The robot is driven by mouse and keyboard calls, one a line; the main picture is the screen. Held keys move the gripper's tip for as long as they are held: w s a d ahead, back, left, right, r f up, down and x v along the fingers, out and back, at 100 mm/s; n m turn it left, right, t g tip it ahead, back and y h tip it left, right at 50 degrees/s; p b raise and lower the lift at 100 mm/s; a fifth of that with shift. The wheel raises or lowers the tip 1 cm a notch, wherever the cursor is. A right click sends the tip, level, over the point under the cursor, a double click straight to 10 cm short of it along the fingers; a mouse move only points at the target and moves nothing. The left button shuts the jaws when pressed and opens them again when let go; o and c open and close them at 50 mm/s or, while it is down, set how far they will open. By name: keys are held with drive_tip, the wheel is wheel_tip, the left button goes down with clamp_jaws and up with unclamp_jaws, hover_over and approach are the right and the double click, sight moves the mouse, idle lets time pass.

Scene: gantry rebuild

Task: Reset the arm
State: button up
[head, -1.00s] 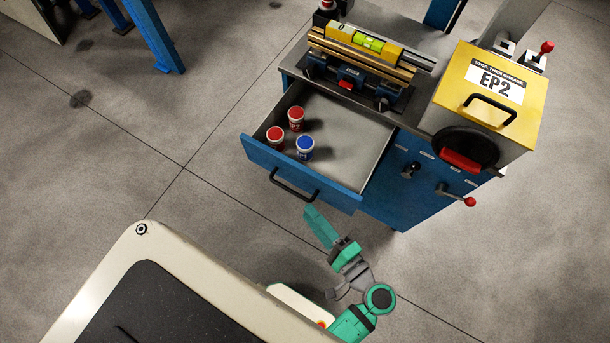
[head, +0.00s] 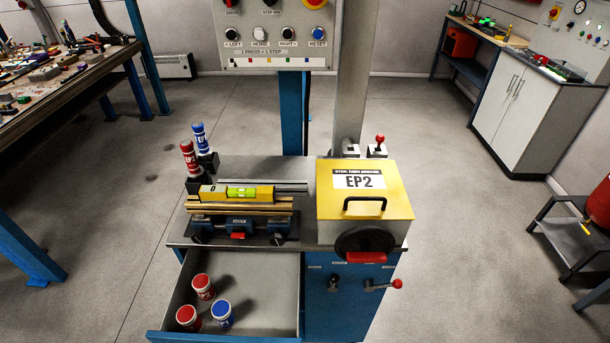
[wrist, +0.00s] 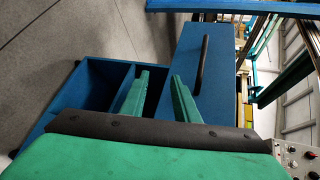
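My gripper (wrist: 161,80) shows only in the wrist view. Its two green fingers stand apart, with nothing seen held between them. Beyond the fingers are a blue front (wrist: 203,70) with a black bar handle (wrist: 202,64) and open blue compartments (wrist: 90,88) to the left. The arm is out of the head view. There, the blue workstation stands in front of me with its drawer (head: 255,290) pulled open. Two red-lidded jars (head: 203,286) (head: 187,317) and a blue-lidded jar (head: 222,313) stand in the drawer.
The bench top carries a yellow level (head: 237,193) on a vise (head: 240,222), red and blue bottles (head: 199,138), and a yellow EP2 box (head: 366,190). A button panel (head: 275,35) stands behind. A cluttered table (head: 62,85) is at left. Grey floor lies open on both sides.

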drive_tip(key=s+d+f+n+t+h, duration=0.25)
drive_tip(key=s+d+h, duration=0.35)
drive_tip(key=d+h, duration=0.35)
wheel_tip(320, 180, up, 14)
drive_tip(key=s+a+n+t+h, duration=0.1)
drive_tip(key=s+n+t+h, duration=0.1)
drive_tip(key=n+t, duration=0.3)
drive_tip(key=shift+r, duration=0.25)
drive_tip(key=shift+a+n, duration=0.1)
drive_tip(key=shift+n, duration=0.15)
